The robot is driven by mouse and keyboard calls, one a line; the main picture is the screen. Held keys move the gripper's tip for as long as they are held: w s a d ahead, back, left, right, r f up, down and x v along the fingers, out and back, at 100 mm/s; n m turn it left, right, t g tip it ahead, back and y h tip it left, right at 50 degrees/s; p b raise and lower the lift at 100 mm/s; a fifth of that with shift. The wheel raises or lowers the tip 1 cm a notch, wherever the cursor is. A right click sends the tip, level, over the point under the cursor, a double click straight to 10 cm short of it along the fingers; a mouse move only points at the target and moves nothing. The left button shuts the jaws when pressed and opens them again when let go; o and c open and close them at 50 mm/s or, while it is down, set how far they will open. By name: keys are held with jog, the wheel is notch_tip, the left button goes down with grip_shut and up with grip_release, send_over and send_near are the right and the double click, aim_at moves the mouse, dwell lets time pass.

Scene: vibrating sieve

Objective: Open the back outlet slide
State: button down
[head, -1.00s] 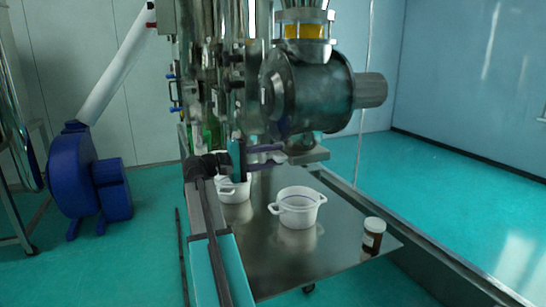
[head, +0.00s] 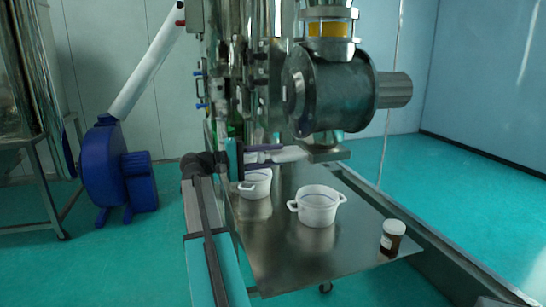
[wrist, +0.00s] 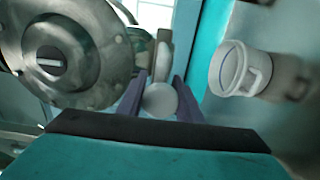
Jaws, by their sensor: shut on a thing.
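The slide's pale handle (head: 293,154) sticks out to the left from the outlet plate (head: 325,154) under the grey cylindrical housing (head: 340,90). My gripper (head: 276,154) is shut on this handle, with one purple finger on each side. In the wrist view my gripper (wrist: 160,90) shows the round pale end of the handle (wrist: 160,100) between its fingers. The opening inside the outlet is hidden, so I cannot tell how far the slide stands open.
A white two-handled pot (head: 317,208) and a second pot (head: 256,184) stand on the metal table (head: 290,265) below. A brown jar (head: 392,238) stands at its right edge. A blue blower (head: 112,175) stands at left. Floor at left front is clear.

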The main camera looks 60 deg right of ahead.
jog(key=c, duration=1.3)
grip_release()
jog(key=shift+s, duration=0.1)
jog(key=shift+c, duration=0.2)
jog(key=shift+o, duration=0.3)
jog(key=shift+d, duration=0.1)
jog(key=b+v, duration=0.2)
jog(key=v, duration=1.1)
jog(key=shift+w+a, duration=0.25)
jog(key=shift+a, duration=0.05)
